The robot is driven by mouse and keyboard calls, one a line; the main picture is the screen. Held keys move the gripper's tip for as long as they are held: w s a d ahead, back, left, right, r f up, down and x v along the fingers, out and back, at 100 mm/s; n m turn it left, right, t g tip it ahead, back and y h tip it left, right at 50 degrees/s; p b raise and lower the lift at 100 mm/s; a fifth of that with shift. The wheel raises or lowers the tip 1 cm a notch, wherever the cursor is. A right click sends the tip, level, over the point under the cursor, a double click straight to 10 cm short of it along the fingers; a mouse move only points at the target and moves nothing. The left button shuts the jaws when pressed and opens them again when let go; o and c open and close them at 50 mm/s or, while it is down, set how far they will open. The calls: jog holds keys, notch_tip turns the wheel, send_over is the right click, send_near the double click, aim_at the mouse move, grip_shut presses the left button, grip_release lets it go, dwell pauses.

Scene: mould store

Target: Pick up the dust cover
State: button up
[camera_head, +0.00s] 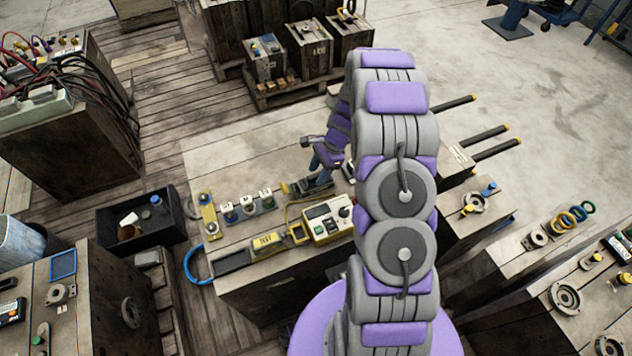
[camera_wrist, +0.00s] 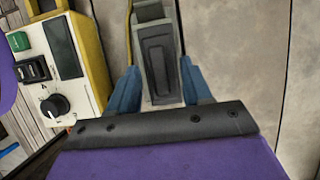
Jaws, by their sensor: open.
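My gripper (camera_head: 322,178) hangs over the middle of the wooden bench, pointing down. In the wrist view its two blue fingers (camera_wrist: 160,72) are apart, one on each side of a grey-green boxy piece (camera_wrist: 158,20) with a dark, ribbed rectangular panel. This piece may be the dust cover, but I cannot tell for sure. It lies on the bench top, and I see no clear contact with the fingers. In the head view a dark low piece (camera_head: 297,188) sits just left of the fingers, partly hidden by my arm.
A yellow-and-white meter box (camera_head: 322,212) with a knob stands close by; it also shows in the wrist view (camera_wrist: 70,62). A yellow cable runs beside the grey piece. Several small fittings line the bench's left. A black bin (camera_head: 140,218) stands left. Bare bench (camera_wrist: 240,60) lies right in the wrist view.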

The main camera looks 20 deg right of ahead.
jog(key=shift+a+f, duration=0.1)
jog(key=shift+f, duration=0.2)
jog(key=shift+r, duration=0.15)
jog(key=c, duration=0.8)
jog(key=shift+w+r, duration=0.1)
